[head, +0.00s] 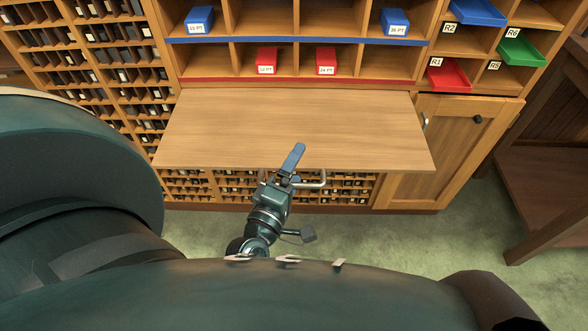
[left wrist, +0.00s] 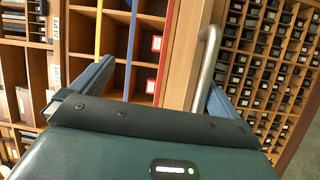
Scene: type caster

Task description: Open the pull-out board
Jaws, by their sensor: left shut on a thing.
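The pull-out board (head: 290,125) is a flat wooden panel that stands well out from the cabinet, below the red-edged shelf. A metal bar handle (head: 316,184) is at its front edge, and it also shows in the left wrist view (left wrist: 207,60). My left gripper (head: 294,163) is at the front edge and is shut on the handle. In the left wrist view the handle lies by the right blue finger, and the exact contact is hidden. My right gripper is not in view.
Pigeonholes above the board hold blue boxes (head: 199,20) and red boxes (head: 267,61). Red, blue and green trays (head: 521,48) sit at upper right. A cabinet door (head: 440,150) is right of the board. Green floor (head: 460,235) is open in front, with a wooden table (head: 545,195) at far right.

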